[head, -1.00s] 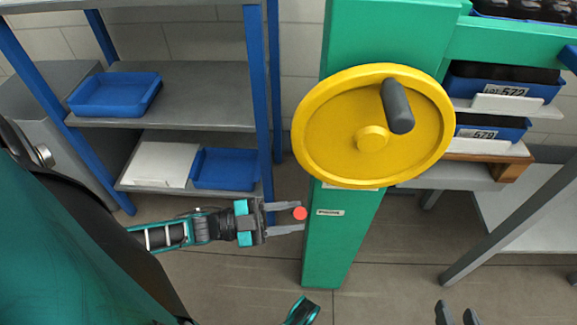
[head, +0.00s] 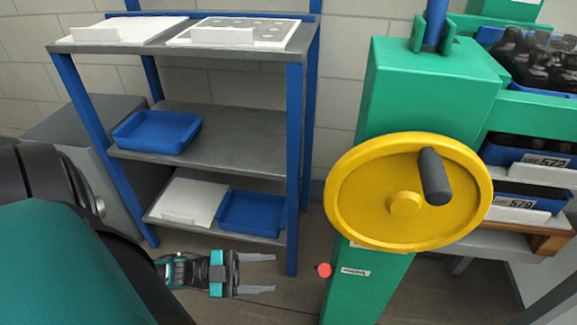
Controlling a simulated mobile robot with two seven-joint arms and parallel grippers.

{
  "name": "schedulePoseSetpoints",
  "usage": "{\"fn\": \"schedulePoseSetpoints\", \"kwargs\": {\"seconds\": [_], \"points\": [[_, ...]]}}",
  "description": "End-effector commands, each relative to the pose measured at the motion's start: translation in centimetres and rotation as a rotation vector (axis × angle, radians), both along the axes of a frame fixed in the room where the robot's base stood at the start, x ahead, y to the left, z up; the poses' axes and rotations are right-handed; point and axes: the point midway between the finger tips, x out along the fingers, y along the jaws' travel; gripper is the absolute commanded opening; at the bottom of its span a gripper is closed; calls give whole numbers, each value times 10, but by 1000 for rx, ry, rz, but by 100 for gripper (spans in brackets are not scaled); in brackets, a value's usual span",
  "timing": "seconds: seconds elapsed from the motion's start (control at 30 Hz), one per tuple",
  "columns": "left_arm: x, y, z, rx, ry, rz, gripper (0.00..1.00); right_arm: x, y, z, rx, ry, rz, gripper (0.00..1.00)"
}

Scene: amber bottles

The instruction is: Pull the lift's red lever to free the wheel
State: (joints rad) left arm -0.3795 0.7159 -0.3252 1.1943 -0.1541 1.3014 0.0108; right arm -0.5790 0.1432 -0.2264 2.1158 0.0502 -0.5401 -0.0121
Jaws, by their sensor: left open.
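My right gripper is out of view.
A grey shelf unit with blue posts (head: 294,150) stands behind my left gripper, holding blue trays (head: 157,131) and white boards (head: 187,200). Blue crates with dark bottles (head: 530,50) are at the right. The floor shows between shelf and post.

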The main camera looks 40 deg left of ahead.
Motion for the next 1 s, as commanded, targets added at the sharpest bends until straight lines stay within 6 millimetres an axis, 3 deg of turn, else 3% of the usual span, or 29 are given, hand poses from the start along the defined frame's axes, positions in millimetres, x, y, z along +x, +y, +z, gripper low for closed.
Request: {"fn": "schedulePoseSetpoints", "kwargs": {"seconds": [0.23,1.0], "points": [[-15,18,-4,1,-1,0,53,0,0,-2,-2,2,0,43],[-15,19,-4,1,-1,0,53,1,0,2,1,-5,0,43]]}}
